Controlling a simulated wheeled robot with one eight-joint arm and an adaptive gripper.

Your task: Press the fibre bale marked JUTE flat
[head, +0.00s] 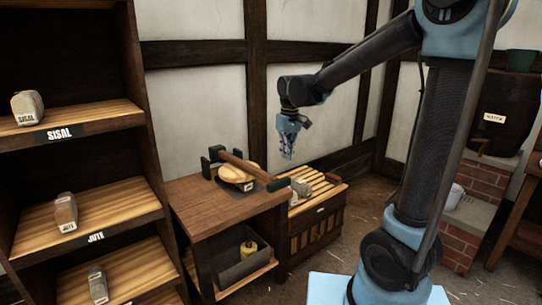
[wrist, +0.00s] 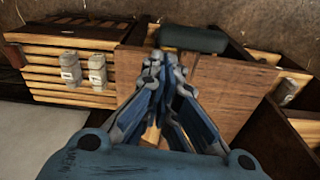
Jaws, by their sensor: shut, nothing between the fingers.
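A press with a wooden bar and dark green ends (head: 252,166) sits on the wooden bench (head: 190,195). A pale tan rounded thing with a small white label (head: 238,174) lies under the bar; its marking is too small to read. My gripper (head: 289,156) is shut and empty, pointing down above the right part of the bench. In the wrist view its fingers (wrist: 158,62) meet near a dark green press end (wrist: 193,38) and hide much of the press.
A SISAL bale (head: 28,107) and a lower bale (head: 97,285) stand on the shelves at left. A slatted crate (head: 325,190) right of the bench carries two pale bales (wrist: 70,69). A grey bin (head: 228,268) sits under the bench. A brick stand (head: 465,220) is at right.

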